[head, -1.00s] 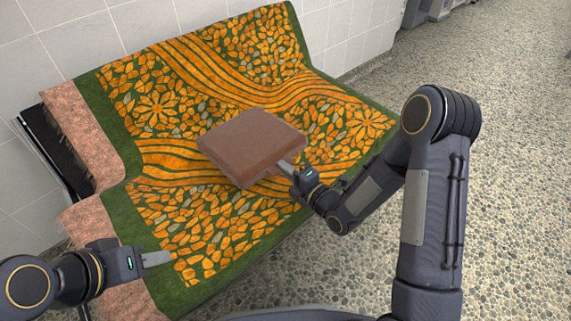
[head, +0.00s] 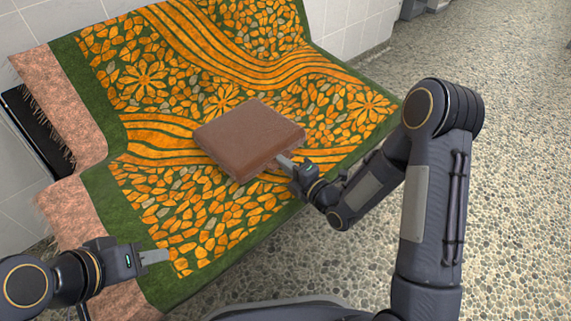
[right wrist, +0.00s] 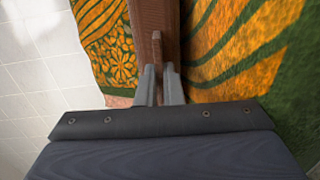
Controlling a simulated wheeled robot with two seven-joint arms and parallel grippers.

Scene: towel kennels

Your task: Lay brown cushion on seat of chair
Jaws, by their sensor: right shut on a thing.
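The brown cushion (head: 248,137) is a flat square pad over the middle of the cloth-covered chair (head: 205,205). My right gripper (head: 287,164) is shut on the cushion's near right edge. In the right wrist view the fingers (right wrist: 160,84) pinch the cushion (right wrist: 146,25) edge-on. Whether the cushion touches the seat I cannot tell. The chair's seat and back lie under a green and orange patterned cloth. My left gripper (head: 155,257) is at the chair's near left, over the cloth's edge, with no object visible in it; its finger gap is not clear.
A pinkish fringed cover (head: 62,120) shows at the chair's left side, with a dark frame part (head: 35,130) beside it. A tiled wall (head: 350,25) stands behind. Open pebbled floor (head: 510,160) lies to the right.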

